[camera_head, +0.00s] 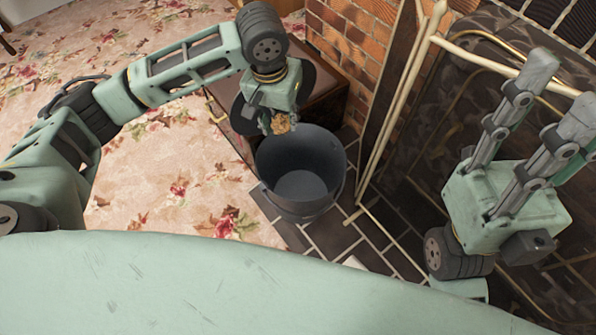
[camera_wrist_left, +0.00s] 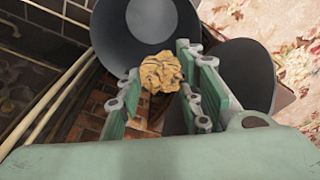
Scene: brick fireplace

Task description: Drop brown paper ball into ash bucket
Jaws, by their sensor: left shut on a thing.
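The brown paper ball (camera_head: 281,123) is crumpled and tan, held between the fingers of my left gripper (camera_head: 277,122). In the left wrist view the ball (camera_wrist_left: 160,73) sits between the two fingers (camera_wrist_left: 160,88). The dark grey ash bucket (camera_head: 300,185) stands open and upright on the dark hearth tiles. In the head view the ball appears at the bucket's far rim; in the left wrist view it overlaps the edge of the bucket (camera_wrist_left: 110,35). The ball's exact height above the rim is unclear. My right gripper (camera_head: 562,88) has its fingers apart and empty, at the right.
A dark round disc (camera_head: 241,116) is behind my left gripper, beside a brown wooden chest (camera_head: 325,83). A brick wall (camera_head: 350,40) stands behind. A fire screen with pale rails (camera_head: 395,105) is right of the bucket. Floral carpet (camera_head: 165,165) lies left.

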